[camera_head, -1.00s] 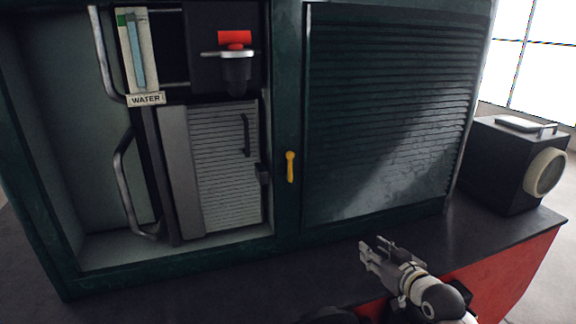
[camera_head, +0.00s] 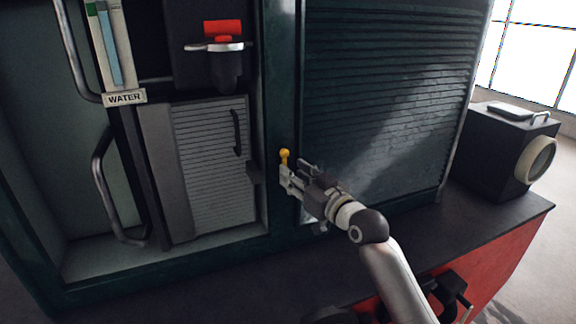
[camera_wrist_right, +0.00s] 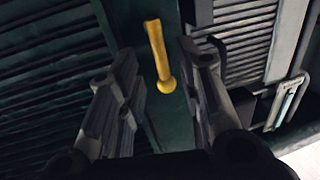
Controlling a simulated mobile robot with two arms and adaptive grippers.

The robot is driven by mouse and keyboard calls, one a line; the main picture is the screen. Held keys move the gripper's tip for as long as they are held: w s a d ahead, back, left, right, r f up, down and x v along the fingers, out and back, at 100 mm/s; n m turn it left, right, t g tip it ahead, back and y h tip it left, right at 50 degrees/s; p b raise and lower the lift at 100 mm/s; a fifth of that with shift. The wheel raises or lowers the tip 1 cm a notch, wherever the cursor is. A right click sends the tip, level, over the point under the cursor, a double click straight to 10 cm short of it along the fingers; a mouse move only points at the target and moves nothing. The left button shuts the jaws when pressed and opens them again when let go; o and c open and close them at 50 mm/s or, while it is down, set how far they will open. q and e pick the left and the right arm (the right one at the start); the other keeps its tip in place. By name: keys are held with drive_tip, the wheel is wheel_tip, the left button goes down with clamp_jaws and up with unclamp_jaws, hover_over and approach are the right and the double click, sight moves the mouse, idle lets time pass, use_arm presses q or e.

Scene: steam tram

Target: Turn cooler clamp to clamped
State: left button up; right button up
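The yellow lever (camera_head: 284,155), which I take to be the cooler clamp, is on the dark green post between the open bay and the louvred panel. Its round knob is at its upper end; my right gripper hides most of its lower part in the head view. My right gripper (camera_head: 294,174) is at the lever. In the right wrist view its two fingers are apart, with the yellow lever (camera_wrist_right: 160,58) showing between them. The lever runs along the gap, and I cannot tell whether a finger touches it. My left gripper is not in view.
Left of the post, the bay holds a grey ribbed door (camera_head: 215,165) with a black handle, a WATER gauge (camera_head: 124,97) and a red-topped fitting (camera_head: 223,30). The louvred panel (camera_head: 385,90) stands right of the lever. A black lamp box (camera_head: 500,150) sits at far right.

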drive_tip(key=shift+p+x, duration=0.3)
drive_tip(key=shift+x, duration=1.5)
drive_tip(key=shift+s, duration=0.1)
drive_tip(key=shift+c, duration=0.6)
clamp_jaws()
